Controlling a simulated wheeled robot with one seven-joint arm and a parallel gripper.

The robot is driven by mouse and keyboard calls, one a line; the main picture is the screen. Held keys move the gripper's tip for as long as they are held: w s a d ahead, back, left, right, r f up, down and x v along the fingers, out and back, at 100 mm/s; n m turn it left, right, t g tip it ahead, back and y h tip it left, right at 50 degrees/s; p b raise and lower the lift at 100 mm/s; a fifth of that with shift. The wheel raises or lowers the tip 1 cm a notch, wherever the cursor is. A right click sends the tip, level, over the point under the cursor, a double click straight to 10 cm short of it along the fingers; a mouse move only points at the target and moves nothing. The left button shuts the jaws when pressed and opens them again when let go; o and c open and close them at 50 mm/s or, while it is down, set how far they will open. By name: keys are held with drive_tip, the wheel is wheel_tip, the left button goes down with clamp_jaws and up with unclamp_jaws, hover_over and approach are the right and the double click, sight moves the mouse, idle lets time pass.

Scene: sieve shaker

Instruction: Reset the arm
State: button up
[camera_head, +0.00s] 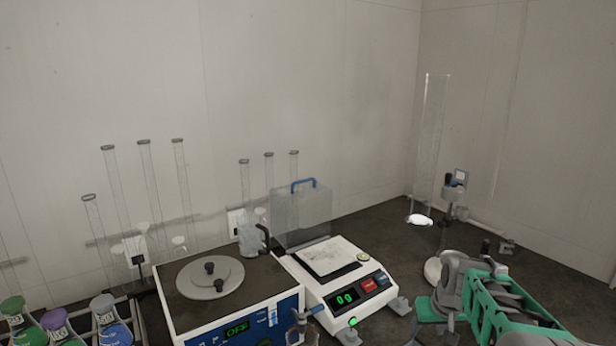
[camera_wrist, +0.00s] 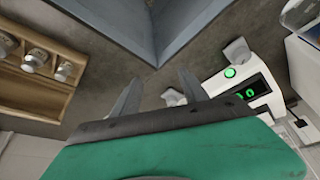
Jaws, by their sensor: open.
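My gripper (camera_wrist: 158,92) shows in the wrist view with its two grey fingers spread apart and nothing between them. It hangs over the dark bench top. My green and grey arm shows at the lower right of the head view, to the right of the white balance (camera_head: 383,300). I cannot make out the fingertips there. The balance also shows in the wrist view (camera_wrist: 262,108), right of the fingers, with a lit green display.
A blue-grey walled box (camera_wrist: 183,15) lies ahead of the fingers, and a wooden rack (camera_wrist: 28,88) with metal pieces is at left. A white device reading OFF (camera_head: 235,318), stoppered flasks (camera_head: 108,322) and a tall clear cylinder (camera_head: 431,140) stand around. Bare bench (camera_head: 372,222) lies behind the balance.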

drive_tip(key=s+a+f+m+g, duration=0.1)
drive_tip(key=s+a+f+g, duration=0.15)
drive_tip(key=s, duration=0.65)
drive_tip(key=s+a+f+m+g, duration=0.2)
drive_tip(key=s+f, duration=0.2)
drive_tip(key=s, duration=0.5)
drive_tip(key=s+a+r+n+t, duration=0.3)
drive_tip(key=s+a+r, duration=0.1)
drive_tip(key=a+r, duration=0.5)
drive_tip(key=shift+a+r+n, duration=0.3)
drive_tip(key=shift+a, duration=0.05)
